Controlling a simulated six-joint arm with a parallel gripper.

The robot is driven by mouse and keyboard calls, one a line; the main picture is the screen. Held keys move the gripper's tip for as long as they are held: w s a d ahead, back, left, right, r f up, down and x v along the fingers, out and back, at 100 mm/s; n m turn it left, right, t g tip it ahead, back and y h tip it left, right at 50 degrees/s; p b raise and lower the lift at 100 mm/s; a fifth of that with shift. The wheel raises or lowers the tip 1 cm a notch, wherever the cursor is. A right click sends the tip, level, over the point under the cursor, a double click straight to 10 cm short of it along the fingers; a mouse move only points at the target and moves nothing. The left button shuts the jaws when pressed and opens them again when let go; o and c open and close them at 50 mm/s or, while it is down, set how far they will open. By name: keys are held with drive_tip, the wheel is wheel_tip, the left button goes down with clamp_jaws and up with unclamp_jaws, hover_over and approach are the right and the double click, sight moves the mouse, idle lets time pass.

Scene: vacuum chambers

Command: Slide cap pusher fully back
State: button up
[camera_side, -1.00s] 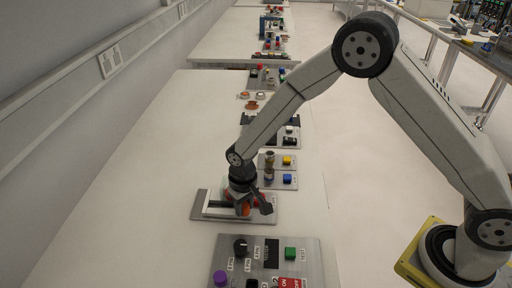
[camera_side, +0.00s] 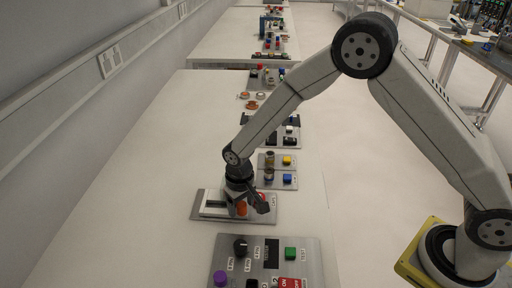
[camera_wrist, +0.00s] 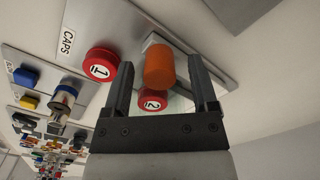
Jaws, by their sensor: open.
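The orange cap pusher knob (camera_wrist: 160,66) shows in the wrist view between the two fingers of my open gripper (camera_wrist: 162,84). I cannot tell whether either finger touches it. The knob (camera_side: 242,209) also shows in the side view, below my gripper (camera_side: 245,203), on the grey CAPS plate (camera_side: 205,216). A red cap marked 1 (camera_wrist: 100,63) sits on the plate beside the left finger. A red cap marked 2 (camera_wrist: 151,101) lies between the fingers, nearer the gripper body and partly hidden by the knob. A light slide frame (camera_side: 213,204) stands on the plate left of the knob.
A control panel (camera_side: 229,250) with several knobs and buttons lies in front of the plate. Small plates with a blue button (camera_side: 288,178) and a yellow button (camera_side: 287,160) lie behind it. The white table (camera_side: 130,180) is clear to the left.

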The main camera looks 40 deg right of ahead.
drive_tip(key=shift+r, duration=3.75)
drive_tip(key=shift+n, duration=0.3)
drive_tip(key=n, duration=1.4)
drive_tip(key=shift+f, duration=0.1)
drive_tip(key=n, duration=1.5)
